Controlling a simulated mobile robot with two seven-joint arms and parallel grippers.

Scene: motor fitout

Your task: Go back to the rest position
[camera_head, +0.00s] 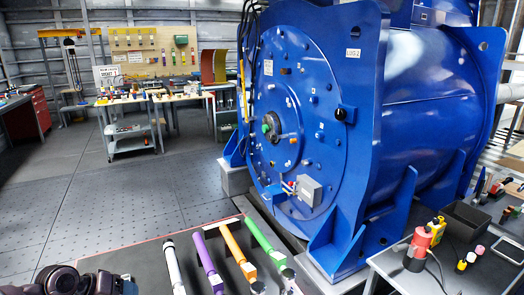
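A black, rounded part of my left arm and gripper (104,284) shows at the bottom left corner, cut off by the lower edge. Its fingertips cannot be made out, so whether it is open or shut is not clear. Nothing is visibly held in it. My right arm and gripper are not in view.
Tools with white (173,266), purple (203,253), orange (235,244) and green (262,238) handles lie on the bench. A big blue motor (345,130) stands behind. A red-and-yellow device (418,248) is on the right table (455,270). Open floor (75,205) lies left.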

